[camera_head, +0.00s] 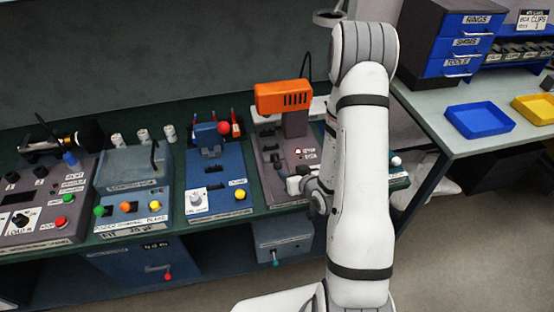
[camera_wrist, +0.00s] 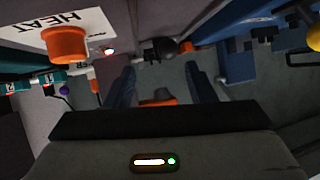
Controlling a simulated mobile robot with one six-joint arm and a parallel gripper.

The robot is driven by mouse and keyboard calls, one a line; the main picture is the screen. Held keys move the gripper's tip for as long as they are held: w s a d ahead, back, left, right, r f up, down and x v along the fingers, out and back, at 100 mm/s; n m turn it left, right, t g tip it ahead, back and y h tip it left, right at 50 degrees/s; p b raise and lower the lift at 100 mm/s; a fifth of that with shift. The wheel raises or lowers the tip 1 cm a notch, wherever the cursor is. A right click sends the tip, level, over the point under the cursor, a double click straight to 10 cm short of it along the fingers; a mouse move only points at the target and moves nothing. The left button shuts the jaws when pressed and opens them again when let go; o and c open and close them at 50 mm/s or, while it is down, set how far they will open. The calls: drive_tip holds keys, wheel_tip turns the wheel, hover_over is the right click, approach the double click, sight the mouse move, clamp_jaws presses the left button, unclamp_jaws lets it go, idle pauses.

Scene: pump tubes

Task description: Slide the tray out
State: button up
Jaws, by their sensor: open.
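No sliding tray shows clearly. The station with the orange head (camera_head: 284,97) has a grey base panel (camera_head: 270,170), and my arm hides its right side. In the wrist view my gripper (camera_wrist: 161,78) is open, with two dark fingers apart. A dark knob-like part (camera_wrist: 162,50) lies just beyond the fingertips; I cannot tell whether it belongs to a tray. A small orange part (camera_wrist: 158,98) shows between the fingers, and I cannot tell what it is.
A blue station (camera_head: 215,175) with a yellow button stands left of my gripper. The wrist view shows an orange knob (camera_wrist: 65,44) beside a HEAT label. On the right bench are an open blue tray (camera_head: 480,119), a yellow tray (camera_head: 540,108) and blue drawers (camera_head: 468,45).

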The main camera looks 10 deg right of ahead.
sight(280, 167)
drive_tip(key=shift+s+a+f+t+p, duration=0.15)
drive_tip(key=shift+s+a+t+p, duration=0.15)
drive_tip(key=shift+s+t, duration=0.15)
drive_tip(key=shift+f+y+b, duration=0.2)
drive_tip(key=shift+y+b, duration=0.15)
drive_tip(key=shift+y, duration=0.05)
drive_tip(key=b, duration=0.2)
drive_tip(key=w+b, duration=0.1)
drive_tip(key=b, duration=0.1)
drive_tip(key=shift+w+a+f, duration=0.1)
drive_tip(key=shift+f, duration=0.25)
drive_tip(key=b, duration=0.3)
drive_tip(key=shift+w+a+f+b, duration=0.15)
drive_tip(key=shift+w+b, duration=0.15)
drive_tip(key=shift+b, duration=0.05)
drive_tip(key=b, duration=0.2)
drive_tip(key=shift+w+b, duration=0.2)
drive_tip(key=shift+b, duration=0.2)
drive_tip(key=shift+w+a, duration=0.2)
drive_tip(key=shift+w, duration=0.05)
drive_tip(key=shift+p+x, duration=0.45)
drive_tip(key=shift+x, duration=1.9)
drive_tip(key=shift+c, duration=0.5)
clamp_jaws()
